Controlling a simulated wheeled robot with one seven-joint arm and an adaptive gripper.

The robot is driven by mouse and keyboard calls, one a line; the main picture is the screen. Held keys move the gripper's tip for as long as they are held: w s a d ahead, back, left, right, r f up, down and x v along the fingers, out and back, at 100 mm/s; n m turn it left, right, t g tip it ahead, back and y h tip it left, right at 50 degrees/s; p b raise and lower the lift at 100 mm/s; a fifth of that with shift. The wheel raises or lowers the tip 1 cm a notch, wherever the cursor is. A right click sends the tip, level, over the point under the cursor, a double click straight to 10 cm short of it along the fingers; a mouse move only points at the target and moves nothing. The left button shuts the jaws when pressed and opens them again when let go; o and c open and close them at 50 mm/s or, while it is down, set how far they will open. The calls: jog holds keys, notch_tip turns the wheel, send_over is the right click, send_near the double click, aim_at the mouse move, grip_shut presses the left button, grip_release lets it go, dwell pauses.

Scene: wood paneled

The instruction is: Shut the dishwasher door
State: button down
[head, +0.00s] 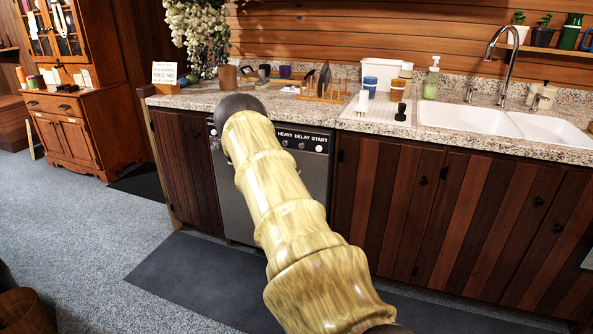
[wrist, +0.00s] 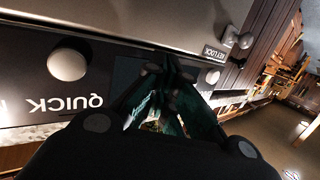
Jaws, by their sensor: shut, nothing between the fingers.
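The dishwasher (head: 233,203) stands under the counter in the head view, with a grey front and a black control strip marked "HEAVY DELAY START". Its door looks upright and about in line with the cabinets, but my arm covers its middle, so I cannot tell if a small gap is left. In the wrist view, the control panel (wrist: 105,75) shows upside down, with a round knob and the words "QUICK" and "KEY LOCK". My gripper (wrist: 174,72) is shut and empty, its fingertips at or very near the panel. In the head view the gripper is hidden behind my arm.
The granite counter (head: 205,101) runs above the dishwasher, with a rack, bottles and a white sink (head: 465,117). Wooden cabinets (head: 385,190) flank it. A dark mat (head: 185,275) lies on the floor in front.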

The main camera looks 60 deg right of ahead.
jog(key=a+p, duration=0.1)
jog(key=a, duration=0.1)
jog(key=a+f+p, duration=0.1)
jog(key=a, duration=0.2)
jog(key=shift+s+f, duration=0.15)
dwell(0.6)
jog(key=v, duration=1.2)
jog(key=shift+f, duration=0.15)
dwell(0.5)
